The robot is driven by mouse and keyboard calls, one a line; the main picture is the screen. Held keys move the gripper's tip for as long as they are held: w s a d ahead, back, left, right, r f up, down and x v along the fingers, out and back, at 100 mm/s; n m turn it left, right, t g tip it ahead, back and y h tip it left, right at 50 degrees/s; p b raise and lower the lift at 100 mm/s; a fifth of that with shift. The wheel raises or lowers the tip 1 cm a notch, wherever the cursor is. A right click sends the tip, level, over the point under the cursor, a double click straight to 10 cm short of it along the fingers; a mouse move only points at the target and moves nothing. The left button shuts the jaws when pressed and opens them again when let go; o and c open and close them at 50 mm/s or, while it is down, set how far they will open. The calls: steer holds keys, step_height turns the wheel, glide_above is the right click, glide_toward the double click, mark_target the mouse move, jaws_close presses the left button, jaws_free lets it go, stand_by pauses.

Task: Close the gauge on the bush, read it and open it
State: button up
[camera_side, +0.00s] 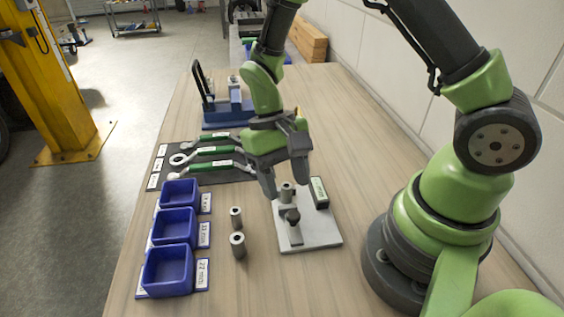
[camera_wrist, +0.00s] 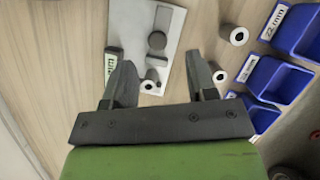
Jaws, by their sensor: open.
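The gauge (camera_side: 310,236) is a pale plate with a dark knob (camera_side: 292,216) and a small dark readout box (camera_side: 319,193) on it. In the wrist view its plate (camera_wrist: 172,20), knob (camera_wrist: 157,41) and readout (camera_wrist: 111,62) also show; the digits are too small to read. A grey metal bush (camera_side: 287,190) stands on the plate behind the knob; the wrist view shows a bush (camera_wrist: 149,80) near the fingers. My gripper (camera_side: 287,186) is open above the gauge's far end, its fingers (camera_wrist: 160,62) on either side of the bush. Whether they touch anything, I cannot tell.
Two loose grey bushes (camera_side: 236,217) (camera_side: 237,244) stand left of the gauge. Three blue labelled bins (camera_side: 167,268) line the left edge. Green-handled spanners (camera_side: 215,150) lie on a dark mat, with a blue fixture (camera_side: 228,114) behind. The table right of the gauge is clear.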

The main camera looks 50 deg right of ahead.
steer(key=shift+v, duration=1.85)
